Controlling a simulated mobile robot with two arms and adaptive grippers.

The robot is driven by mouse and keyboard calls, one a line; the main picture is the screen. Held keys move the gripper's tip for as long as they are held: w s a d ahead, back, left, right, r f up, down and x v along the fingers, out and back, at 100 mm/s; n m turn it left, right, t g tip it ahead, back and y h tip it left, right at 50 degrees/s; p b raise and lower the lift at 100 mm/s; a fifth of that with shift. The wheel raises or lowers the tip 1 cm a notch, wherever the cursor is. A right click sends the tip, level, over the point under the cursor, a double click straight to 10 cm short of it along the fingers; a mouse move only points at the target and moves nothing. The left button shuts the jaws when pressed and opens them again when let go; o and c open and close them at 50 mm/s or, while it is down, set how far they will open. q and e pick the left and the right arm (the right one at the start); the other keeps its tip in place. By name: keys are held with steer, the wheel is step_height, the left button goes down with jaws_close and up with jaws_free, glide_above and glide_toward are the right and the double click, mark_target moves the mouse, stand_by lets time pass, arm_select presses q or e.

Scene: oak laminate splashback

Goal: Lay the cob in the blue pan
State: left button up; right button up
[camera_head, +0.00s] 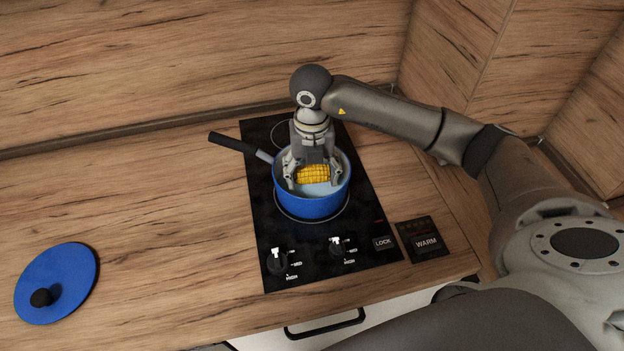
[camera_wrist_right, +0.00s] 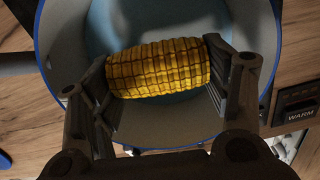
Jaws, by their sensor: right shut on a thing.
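The yellow corn cob (camera_head: 312,174) is inside the blue pan (camera_head: 312,208), lying crosswise between the fingers of my right gripper (camera_head: 313,180). In the right wrist view the cob (camera_wrist_right: 158,68) is gripped at its two ends by the finger pads of the right gripper (camera_wrist_right: 160,75). The pan's pale interior (camera_wrist_right: 250,25) shows around and below it. I cannot tell whether the cob touches the pan's bottom. The pan stands on the black hob, its dark handle (camera_head: 232,143) pointing to the upper left. My left gripper is not in view.
A blue lid (camera_head: 70,275) with a black knob lies on the wooden counter at the left. The black hob (camera_head: 270,225) has two knobs and a LOCK label at the front. A WARM panel (camera_head: 424,243) sits to its right. The counter between lid and hob is clear.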

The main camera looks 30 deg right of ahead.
mark_target(311, 170)
step_height(311, 170, down, 3)
steer(key=shift+f+p, duration=0.1)
steer(key=shift+p, duration=0.3)
steer(key=shift+f, duration=0.1)
steer(key=shift+f+b, duration=0.15)
steer(key=shift+b, duration=0.15)
steer(key=o, duration=1)
steer(key=shift+r, duration=0.2)
step_height(311, 170, up, 11)
steer(key=b, duration=0.2)
steer(key=shift+r+b, duration=0.1)
steer(key=shift+b, duration=0.2)
steer(key=shift+r, duration=0.45)
